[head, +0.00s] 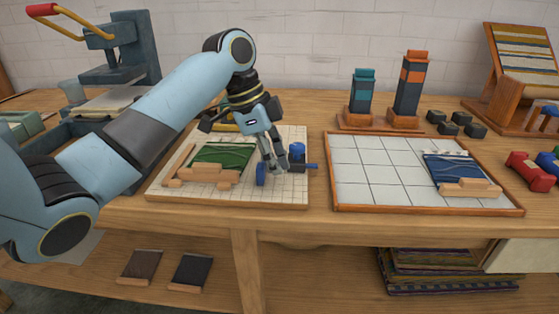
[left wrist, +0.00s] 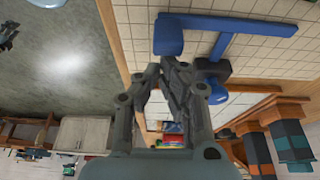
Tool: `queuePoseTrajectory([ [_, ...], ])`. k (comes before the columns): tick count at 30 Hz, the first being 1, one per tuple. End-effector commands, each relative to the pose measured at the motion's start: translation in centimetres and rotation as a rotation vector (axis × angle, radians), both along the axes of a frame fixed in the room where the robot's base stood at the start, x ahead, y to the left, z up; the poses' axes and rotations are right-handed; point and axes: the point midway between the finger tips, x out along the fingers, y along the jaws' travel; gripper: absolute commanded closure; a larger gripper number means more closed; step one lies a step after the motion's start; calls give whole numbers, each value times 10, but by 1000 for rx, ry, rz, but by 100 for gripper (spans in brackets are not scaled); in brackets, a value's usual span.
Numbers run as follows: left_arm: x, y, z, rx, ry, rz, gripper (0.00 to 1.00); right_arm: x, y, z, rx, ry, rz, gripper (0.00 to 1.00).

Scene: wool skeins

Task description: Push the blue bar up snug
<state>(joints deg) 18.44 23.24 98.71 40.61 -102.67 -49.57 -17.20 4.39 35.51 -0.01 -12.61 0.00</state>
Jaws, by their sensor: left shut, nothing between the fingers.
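The blue bar (head: 261,174) is on the gridded board at the left, beside the green woven piece (head: 222,154); my gripper hides part of it. In the left wrist view it shows as a long blue bar (left wrist: 245,26) with a block-like end. A blue stem runs from it to a dark clamp with a blue knob (left wrist: 213,82); the knob also shows in the head view (head: 297,149). My left gripper (head: 277,170) points down, shut and empty, close to the bar's block end; in the left wrist view its fingertips (left wrist: 176,64) appear near that end. I cannot tell whether they touch.
Wooden blocks (head: 208,171) lie along the green piece's front and left. The gridded board (head: 290,201) has bare room in front. A second tiled board (head: 365,180) at the right holds a blue woven piece (head: 455,168). Two towers (head: 408,92) stand behind it.

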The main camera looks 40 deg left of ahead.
Motion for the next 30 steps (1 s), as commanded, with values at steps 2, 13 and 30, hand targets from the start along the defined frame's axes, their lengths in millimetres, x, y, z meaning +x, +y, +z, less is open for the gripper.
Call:
queuePoseTrajectory([
  [2, 0, 0, 0, 0, 0, 0, 100, 0, 0, 0, 0, 0, 0, 59],
  [13, -19, 31, 6, 3, 4, 3, 100, 7, -4, 40, -5, -11, 1, 59],
  [30, -28, 45, 0, 0, 2, 2, 100, 8, -5, 48, -6, -14, 3, 59],
])
